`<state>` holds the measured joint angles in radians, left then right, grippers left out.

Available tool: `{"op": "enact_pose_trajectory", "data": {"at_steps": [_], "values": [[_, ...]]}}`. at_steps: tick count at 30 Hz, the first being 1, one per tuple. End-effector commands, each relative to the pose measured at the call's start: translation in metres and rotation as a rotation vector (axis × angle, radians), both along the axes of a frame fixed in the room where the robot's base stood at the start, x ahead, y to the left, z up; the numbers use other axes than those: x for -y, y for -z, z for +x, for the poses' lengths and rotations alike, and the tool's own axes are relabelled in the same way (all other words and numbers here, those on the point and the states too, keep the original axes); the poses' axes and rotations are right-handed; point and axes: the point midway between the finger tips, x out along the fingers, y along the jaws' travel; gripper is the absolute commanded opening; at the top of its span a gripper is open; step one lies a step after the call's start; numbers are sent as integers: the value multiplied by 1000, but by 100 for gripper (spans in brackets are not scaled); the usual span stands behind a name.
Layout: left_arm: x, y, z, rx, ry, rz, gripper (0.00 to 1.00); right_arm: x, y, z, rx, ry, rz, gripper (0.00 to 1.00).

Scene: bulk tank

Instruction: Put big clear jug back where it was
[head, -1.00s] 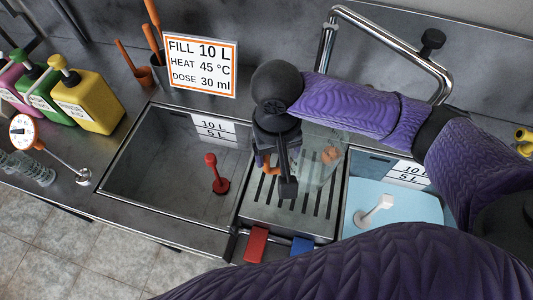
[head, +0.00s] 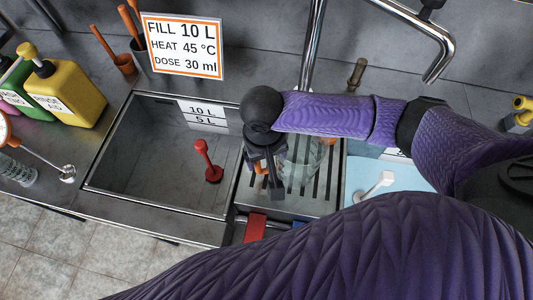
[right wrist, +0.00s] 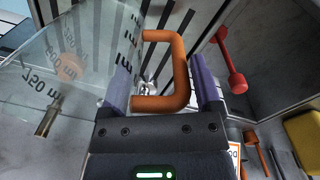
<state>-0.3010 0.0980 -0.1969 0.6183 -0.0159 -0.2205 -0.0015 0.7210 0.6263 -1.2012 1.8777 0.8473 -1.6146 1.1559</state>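The big clear jug (head: 303,168) stands on the slatted drain rack (head: 325,190) between the two basins in the head view, partly hidden by my right arm. In the right wrist view the jug (right wrist: 95,45) fills the upper left, with dark volume marks and an orange handle (right wrist: 180,70). My right gripper (right wrist: 162,88) is open, its two purple-padded fingers apart on either side of the handle. In the head view my right gripper (head: 264,180) is at the jug's left side. Whether a finger touches the handle is unclear. My left gripper is out of view.
The left basin (head: 140,165) holds a red plug (head: 208,165). The right basin has light blue liquid (head: 360,175) and a white plug (head: 377,185). A tall metal faucet (head: 313,45) rises behind the rack. Red tab (head: 255,228) sits at the front edge. Yellow bottle (head: 70,90) stands left.

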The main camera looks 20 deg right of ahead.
Motion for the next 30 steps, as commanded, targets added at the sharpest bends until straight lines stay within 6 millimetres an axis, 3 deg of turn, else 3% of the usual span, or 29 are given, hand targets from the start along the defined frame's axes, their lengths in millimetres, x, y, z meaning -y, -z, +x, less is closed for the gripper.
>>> {"op": "enact_pose_trajectory", "data": {"at_steps": [2, 10, 21, 25, 30], "values": [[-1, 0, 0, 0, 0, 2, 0, 0, 0, 0, 0, 0, 0, 100], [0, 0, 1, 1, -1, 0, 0, 0, -5, 0, 1, 1, 1, 100], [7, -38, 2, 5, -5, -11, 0, -4, -103, 1, 2, 0, 3, 100], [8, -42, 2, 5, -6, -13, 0, -5, -120, 1, 0, 1, 2, 100], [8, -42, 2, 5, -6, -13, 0, -5, -124, 0, -1, 1, 1, 100]]}}
